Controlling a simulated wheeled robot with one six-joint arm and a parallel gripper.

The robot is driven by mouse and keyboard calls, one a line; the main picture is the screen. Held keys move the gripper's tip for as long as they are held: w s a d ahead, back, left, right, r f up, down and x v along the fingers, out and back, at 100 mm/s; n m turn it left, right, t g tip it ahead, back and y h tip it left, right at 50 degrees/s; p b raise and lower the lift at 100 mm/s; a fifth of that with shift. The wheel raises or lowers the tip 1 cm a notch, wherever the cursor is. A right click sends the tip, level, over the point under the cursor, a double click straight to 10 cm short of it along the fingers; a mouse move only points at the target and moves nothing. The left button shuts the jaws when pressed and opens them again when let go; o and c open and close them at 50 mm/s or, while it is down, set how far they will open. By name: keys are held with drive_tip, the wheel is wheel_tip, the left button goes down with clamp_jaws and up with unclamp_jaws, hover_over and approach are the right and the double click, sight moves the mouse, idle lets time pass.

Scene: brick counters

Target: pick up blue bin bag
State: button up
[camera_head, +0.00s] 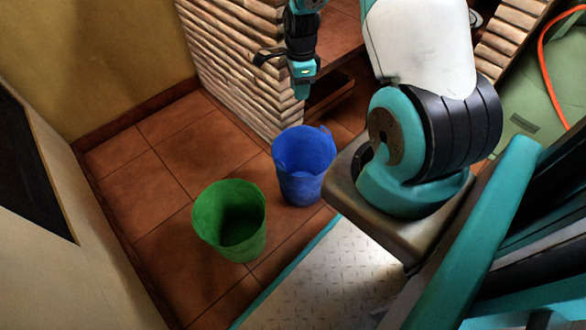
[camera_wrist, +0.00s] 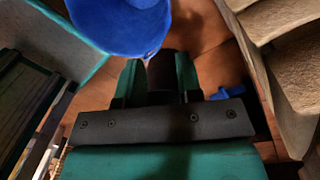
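The blue bin bag (camera_head: 303,168) stands upright and open-topped on the tiled floor, beside the log-like base of the counter. My gripper (camera_head: 301,92) hangs above and just behind its rim in the head view, apart from it. In the wrist view the blue bin bag (camera_wrist: 122,22) fills the top, cut off by the frame edge, beyond my fingertips. My gripper (camera_wrist: 158,75) has its two fingers apart there, with no bag between them. A dark patch shows between the fingers; I cannot tell what it is.
A green bin (camera_head: 232,222) stands at the front left of the blue one. The stacked-log counter (camera_head: 235,60) rises close behind. A small blue thing (camera_wrist: 227,92) lies right of my fingers in the wrist view. Tiled floor (camera_head: 165,165) is clear to the left.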

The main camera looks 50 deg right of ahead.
wheel_tip(320, 180, down, 14)
drive_tip(key=d+m+b, duration=0.1)
drive_tip(key=b, duration=0.7)
drive_tip(key=shift+s+b, duration=0.3)
drive_tip(key=shift+b, duration=0.05)
drive_tip(key=shift+d+f, duration=0.1)
drive_tip(key=shift+f, duration=0.1)
clamp_jaws()
